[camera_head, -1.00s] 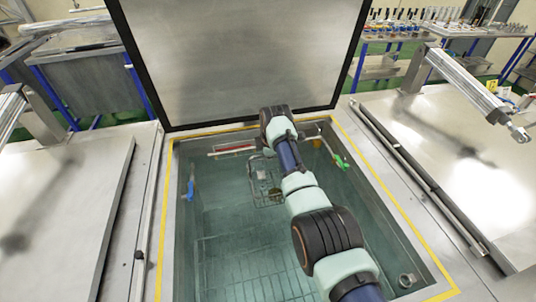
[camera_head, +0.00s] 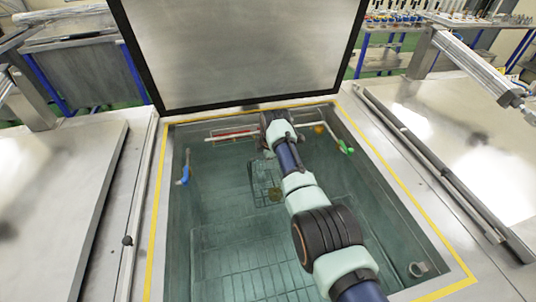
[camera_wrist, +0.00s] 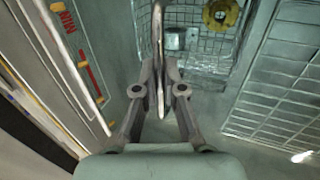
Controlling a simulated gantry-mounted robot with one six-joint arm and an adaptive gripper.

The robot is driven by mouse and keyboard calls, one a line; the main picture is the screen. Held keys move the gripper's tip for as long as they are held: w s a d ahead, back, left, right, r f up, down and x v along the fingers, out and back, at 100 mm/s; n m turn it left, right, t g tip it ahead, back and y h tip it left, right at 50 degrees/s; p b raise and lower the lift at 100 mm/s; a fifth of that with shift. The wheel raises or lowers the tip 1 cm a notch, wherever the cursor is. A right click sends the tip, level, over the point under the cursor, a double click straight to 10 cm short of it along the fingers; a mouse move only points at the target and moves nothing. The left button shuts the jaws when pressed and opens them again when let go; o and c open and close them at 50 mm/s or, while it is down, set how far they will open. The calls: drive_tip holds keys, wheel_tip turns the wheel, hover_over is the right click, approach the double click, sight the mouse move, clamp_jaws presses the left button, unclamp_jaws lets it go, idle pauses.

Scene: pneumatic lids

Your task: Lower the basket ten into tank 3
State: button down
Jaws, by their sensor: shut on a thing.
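The wire basket (camera_head: 264,180) hangs inside the open tank (camera_head: 215,215), near its far wall, with its upper part behind my arm. In the wrist view the basket mesh (camera_wrist: 205,50) shows beyond the fingers, holding a yellow round part (camera_wrist: 220,14) and a small grey metal block (camera_wrist: 175,39). My gripper (camera_wrist: 166,72) is shut on the basket's upright metal handle (camera_wrist: 158,30). In the head view the fingers are hidden by my arm. I cannot tell whether the basket touches the floor. No tank number is readable.
The raised lid (camera_head: 240,50) stands behind the tank. A blue-handled valve (camera_head: 184,172) and a green-handled valve (camera_head: 345,147) sit on the side walls. A grated rack (camera_head: 245,270) covers the tank floor nearer me. Closed lids (camera_head: 55,190) flank both sides.

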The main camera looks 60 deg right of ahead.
drive_tip(key=shift+f+b, duration=6.15)
drive_tip(key=shift+f, duration=1.4)
drive_tip(key=shift+f+b, duration=0.4)
drive_tip(key=shift+f, duration=0.05)
drive_tip(key=c, duration=1.2)
unclamp_jaws()
drive_tip(key=shift+w+d, duration=0.1)
drive_tip(key=shift+f, duration=0.15)
wheel_tip(320, 180, up, 10)
wheel_tip(320, 180, up, 12)
drive_tip(key=p, duration=1.3)
hover_over(267, 185)
drive_tip(key=shift+s+a, duration=0.45)
